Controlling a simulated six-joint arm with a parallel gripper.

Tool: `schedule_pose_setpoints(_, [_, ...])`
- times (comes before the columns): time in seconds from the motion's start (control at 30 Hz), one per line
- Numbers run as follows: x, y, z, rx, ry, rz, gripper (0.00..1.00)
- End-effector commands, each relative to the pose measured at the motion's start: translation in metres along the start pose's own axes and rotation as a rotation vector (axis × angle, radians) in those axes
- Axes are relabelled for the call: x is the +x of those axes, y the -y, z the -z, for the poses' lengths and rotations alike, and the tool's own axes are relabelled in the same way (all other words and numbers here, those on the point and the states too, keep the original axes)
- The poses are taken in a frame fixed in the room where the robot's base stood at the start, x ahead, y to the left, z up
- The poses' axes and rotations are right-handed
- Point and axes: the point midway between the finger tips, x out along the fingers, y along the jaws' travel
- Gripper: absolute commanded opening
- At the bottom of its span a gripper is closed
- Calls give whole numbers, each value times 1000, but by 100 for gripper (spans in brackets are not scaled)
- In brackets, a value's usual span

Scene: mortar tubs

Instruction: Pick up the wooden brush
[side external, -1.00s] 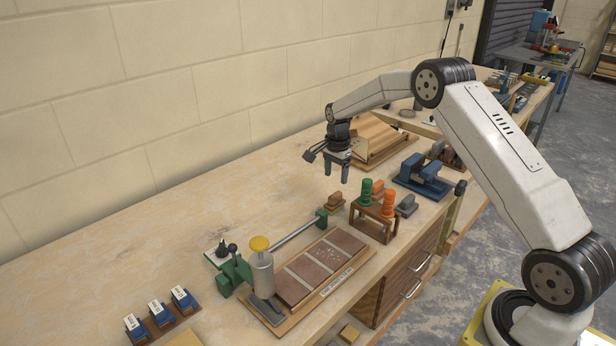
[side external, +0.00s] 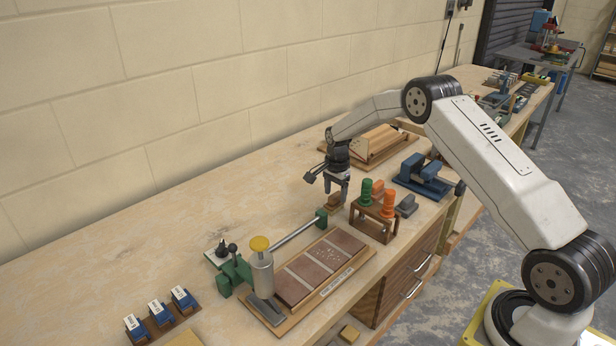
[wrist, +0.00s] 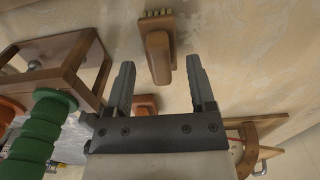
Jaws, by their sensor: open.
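The wooden brush (side external: 334,202) sits on the bench directly below my gripper (side external: 337,185) in the side view, partly hidden by the fingers. In the wrist view the brush (wrist: 158,57) shows a brown wooden handle, with pale bristles at its top end. My gripper (wrist: 160,63) is open, with one finger to each side of the brush's lower end in that view. Nothing is held. I cannot tell from these views whether the fingertips are down at the brush's height.
A wooden stand (side external: 373,222) with green and orange handles is close to the right of the brush. A green-ended metal bar (side external: 296,232) lies to the front left. A blue tool (side external: 422,177) is farther right.

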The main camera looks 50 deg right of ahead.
Motion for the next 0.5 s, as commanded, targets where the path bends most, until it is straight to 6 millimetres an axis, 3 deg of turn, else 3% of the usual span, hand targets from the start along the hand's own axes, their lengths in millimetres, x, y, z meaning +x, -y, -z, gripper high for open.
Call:
schedule_pose_setpoints(0.2, [15,0,0,0,0,1,71])
schedule_pose_setpoints(0.5, [15,0,0,0,0,1,71])
